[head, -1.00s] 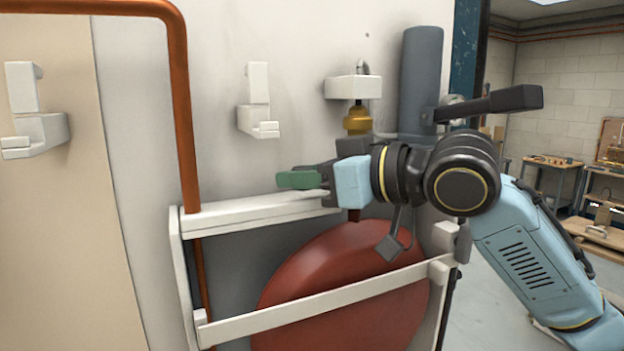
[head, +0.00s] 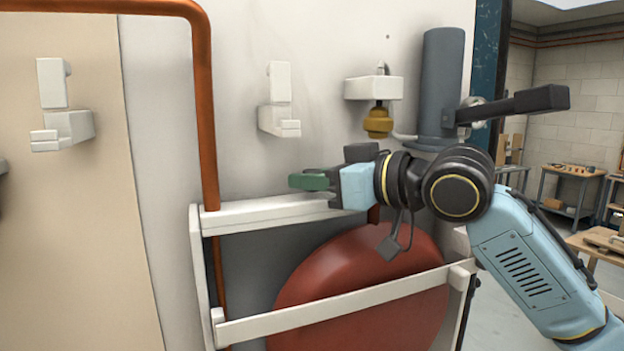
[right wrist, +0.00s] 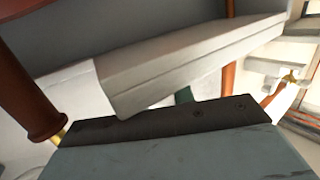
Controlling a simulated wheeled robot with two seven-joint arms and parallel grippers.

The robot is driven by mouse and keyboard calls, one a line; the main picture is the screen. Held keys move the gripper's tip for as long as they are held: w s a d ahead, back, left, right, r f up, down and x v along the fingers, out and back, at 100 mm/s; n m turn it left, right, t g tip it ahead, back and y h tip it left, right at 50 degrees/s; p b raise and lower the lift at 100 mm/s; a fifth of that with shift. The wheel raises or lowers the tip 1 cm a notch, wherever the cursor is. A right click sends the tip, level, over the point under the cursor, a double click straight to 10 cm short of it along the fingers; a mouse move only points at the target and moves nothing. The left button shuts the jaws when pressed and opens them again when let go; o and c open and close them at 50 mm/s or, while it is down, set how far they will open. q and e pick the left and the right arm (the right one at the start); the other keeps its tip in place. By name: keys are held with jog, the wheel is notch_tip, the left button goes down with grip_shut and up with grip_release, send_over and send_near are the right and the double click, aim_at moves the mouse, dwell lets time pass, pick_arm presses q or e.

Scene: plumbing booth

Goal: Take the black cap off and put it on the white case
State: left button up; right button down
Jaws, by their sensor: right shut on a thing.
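My right gripper (head: 312,182) comes in from the right with its jaws pointing left. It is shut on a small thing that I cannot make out. Green parts (head: 306,182) show at its fingertips. The white case's top ledge (head: 252,214) lies below the fingertips, close to them; I cannot tell whether they touch. The ledge also shows in the right wrist view (right wrist: 195,62), beyond the dark gripper body, with a bit of green (right wrist: 184,95) before it. I cannot pick out the black cap in either view. My left gripper is not in view.
A red round vessel (head: 345,270) sits behind the white front bar (head: 340,305). A copper pipe (head: 205,110) runs down at the ledge's left. A white bracket (head: 279,115), a brass fitting (head: 378,122) and a grey cylinder (head: 441,85) are on the wall above.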

notch_tip(320, 180, down, 2)
jog(key=shift+a+f+g, duration=0.15)
jog(key=shift+f+g, duration=0.05)
jog(key=shift+g, duration=0.1)
jog(key=c, duration=1.1)
grip_release()
jog(key=shift+r, duration=0.1)
jog(key=shift+c, duration=0.3)
jog(key=shift+s+r+p, duration=0.1)
jog(key=shift+r+p, duration=0.55)
jog(key=shift+p, duration=0.15)
jog(key=shift+s+d+r+p, duration=0.25)
jog(key=shift+r+p, duration=0.15)
jog(key=shift+r, duration=0.1)
jog(key=shift+s+d+r+p, duration=0.2)
jog(key=shift+r+p, duration=0.15)
jog(key=shift+r, duration=0.15)
jog(key=shift+s+r+p, duration=0.1)
jog(key=shift+r+p, duration=0.6)
jog(key=shift+r, duration=0.1)
jog(key=shift+s+d+r+p, duration=0.1)
jog(key=shift+s+r+p, duration=0.2)
jog(key=shift+r+p, duration=0.5)
